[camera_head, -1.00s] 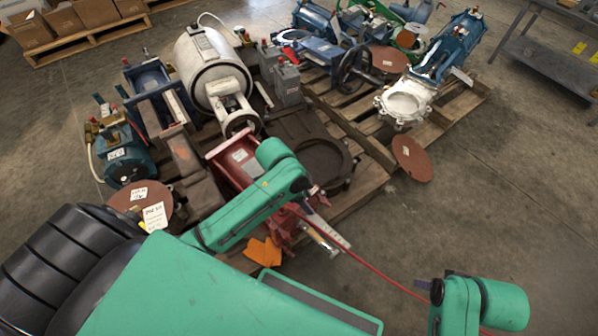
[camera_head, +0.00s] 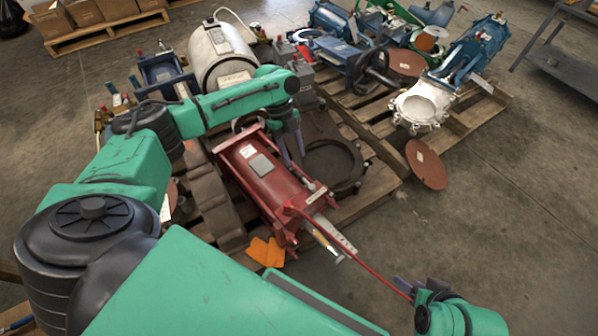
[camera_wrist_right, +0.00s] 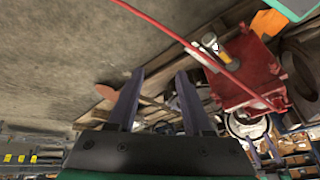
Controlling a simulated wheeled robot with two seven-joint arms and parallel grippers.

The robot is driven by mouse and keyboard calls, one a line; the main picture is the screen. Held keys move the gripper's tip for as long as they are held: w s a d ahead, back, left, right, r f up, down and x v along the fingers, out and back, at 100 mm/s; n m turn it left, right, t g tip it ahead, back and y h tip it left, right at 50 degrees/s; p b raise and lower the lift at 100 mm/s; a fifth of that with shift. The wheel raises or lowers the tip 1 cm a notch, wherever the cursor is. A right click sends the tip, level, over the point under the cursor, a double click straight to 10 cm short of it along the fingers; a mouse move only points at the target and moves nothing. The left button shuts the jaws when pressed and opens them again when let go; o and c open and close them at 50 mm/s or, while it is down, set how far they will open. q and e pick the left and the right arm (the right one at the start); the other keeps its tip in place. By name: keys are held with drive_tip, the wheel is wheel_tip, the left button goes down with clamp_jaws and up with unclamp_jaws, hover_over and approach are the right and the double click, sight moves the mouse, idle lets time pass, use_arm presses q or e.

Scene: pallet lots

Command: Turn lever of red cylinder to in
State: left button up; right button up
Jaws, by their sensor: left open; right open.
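The red cylinder (camera_head: 262,178) lies on the pallet in the middle of the head view; it also shows at the right in the right wrist view (camera_wrist_right: 243,82). A long thin red lever (camera_head: 352,256) runs from its near end toward my right gripper (camera_head: 418,289). In the right wrist view the lever (camera_wrist_right: 180,40) crosses beyond the fingertips, apparently not between them. My right gripper is open and empty. My left gripper (camera_head: 290,149) is above the cylinder's right side, fingers down, open; whether it touches is unclear. A short silver-and-yellow handle (camera_head: 324,244) sits at the cylinder's near end.
A white cylinder (camera_head: 222,57), a blue valve (camera_head: 345,62) and a white-flanged blue valve (camera_head: 420,105) crowd the pallets. A brown disc (camera_head: 426,165) leans at the pallet's edge. An orange piece (camera_head: 265,252) lies near the cylinder. The floor at right is clear.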

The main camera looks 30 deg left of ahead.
sight(300, 175)
use_arm(q)
drive_tip(key=b+x, duration=0.1)
drive_tip(key=x, duration=0.5)
drive_tip(key=shift+d+f, duration=0.1)
drive_tip(key=shift+f, duration=0.15)
use_arm(e)
drive_tip(key=a, duration=0.1)
drive_tip(key=w+a+f+t+y, duration=0.1)
drive_tip(key=a+f+t, duration=0.1)
drive_tip(key=a, duration=0.1)
drive_tip(key=shift+w+f+y, duration=0.2)
drive_tip(key=shift+w+y, duration=0.1)
drive_tip(key=shift+w, duration=0.1)
use_arm(q)
clamp_jaws()
use_arm(e)
drive_tip(key=shift+d, duration=0.1)
